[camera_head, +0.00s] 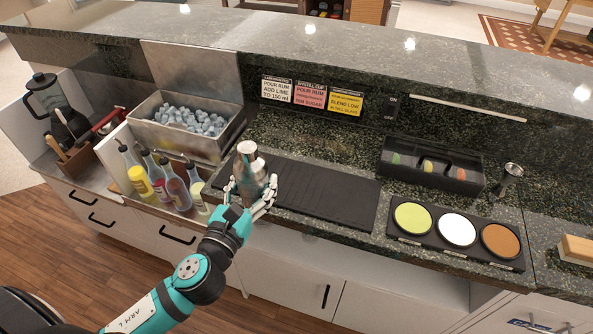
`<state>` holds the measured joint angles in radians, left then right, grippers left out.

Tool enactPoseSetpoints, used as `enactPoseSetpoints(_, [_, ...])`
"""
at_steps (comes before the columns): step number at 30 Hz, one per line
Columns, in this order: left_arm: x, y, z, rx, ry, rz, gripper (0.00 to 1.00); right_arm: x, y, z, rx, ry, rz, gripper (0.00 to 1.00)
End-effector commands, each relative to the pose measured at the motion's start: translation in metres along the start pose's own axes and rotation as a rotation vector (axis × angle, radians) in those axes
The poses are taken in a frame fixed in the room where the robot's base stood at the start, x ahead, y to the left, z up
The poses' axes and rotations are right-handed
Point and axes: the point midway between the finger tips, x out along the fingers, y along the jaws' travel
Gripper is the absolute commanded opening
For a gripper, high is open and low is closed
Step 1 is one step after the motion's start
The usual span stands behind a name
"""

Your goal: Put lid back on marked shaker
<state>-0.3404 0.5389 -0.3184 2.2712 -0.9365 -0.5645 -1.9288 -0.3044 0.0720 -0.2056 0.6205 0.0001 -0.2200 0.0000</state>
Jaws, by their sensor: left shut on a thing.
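A shiny metal shaker (250,171) stands at the left end of the black bar mat (325,195). A narrower, cap-like metal top (247,148) shows at its upper end; I cannot tell whether this is a separate lid or how it is seated. My left gripper (250,196) is shut on the shaker from the front, with its pale fingers on either side of the body. The fingers hide part of the shaker's lower body, and I see no mark on it. My right gripper is not in view.
Bottles (176,188) stand close left of the shaker, below a steel ice bin (150,120). Right of the mat are a black garnish caddy (395,175), a tray of coloured rimmers (405,232) and a metal jigger (512,170). The mat's middle and right are clear.

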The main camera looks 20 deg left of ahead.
Motion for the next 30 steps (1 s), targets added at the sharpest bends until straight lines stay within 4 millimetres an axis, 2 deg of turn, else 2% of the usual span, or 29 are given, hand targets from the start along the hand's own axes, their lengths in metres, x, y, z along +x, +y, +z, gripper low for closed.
enactPoseSetpoints(1, [0.014,-0.004,0.006,-0.003,-0.008,0.000,0.00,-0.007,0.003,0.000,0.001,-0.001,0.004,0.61])
enactPoseSetpoints(9, [0.083,-0.028,-0.001,-0.004,-0.006,0.000,0.00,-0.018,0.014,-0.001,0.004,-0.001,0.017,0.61])
enactPoseSetpoints(15, [0.122,-0.041,-0.006,-0.003,-0.004,-0.001,0.00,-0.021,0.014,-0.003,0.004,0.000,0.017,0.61])
enactPoseSetpoints(20, [0.133,-0.045,-0.008,-0.001,-0.003,-0.001,0.00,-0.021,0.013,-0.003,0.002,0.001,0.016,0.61])
enactPoseSetpoints(30, [0.134,-0.045,-0.013,-0.002,-0.002,-0.001,0.00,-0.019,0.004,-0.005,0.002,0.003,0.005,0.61])
